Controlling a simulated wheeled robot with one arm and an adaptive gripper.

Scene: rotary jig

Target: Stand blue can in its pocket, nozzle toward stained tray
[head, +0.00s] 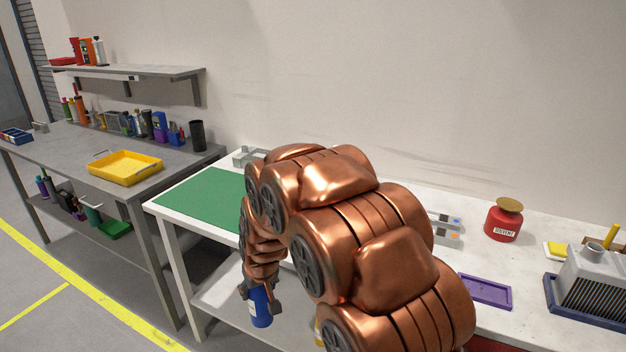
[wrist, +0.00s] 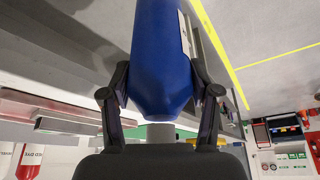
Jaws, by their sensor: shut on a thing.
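My gripper (head: 262,289) is shut on the blue can (head: 261,309), holding it low in front of the white table. In the wrist view the blue can (wrist: 160,60) fills the upper middle between both fingers of my gripper (wrist: 160,100), with a grey end piece toward the palm. I cannot tell which way its nozzle points. The pocket is not clearly visible; my arm hides much of the table's middle. A purple tray (head: 486,291) lies on the table at the right. I cannot make out a stained tray for certain.
A green mat (head: 200,200) covers the white table's left end. A red solvent can (head: 503,220) and a grey finned part in a dark blue tray (head: 552,300) stand at the right. A grey bench at the left bears a yellow tray (head: 126,167).

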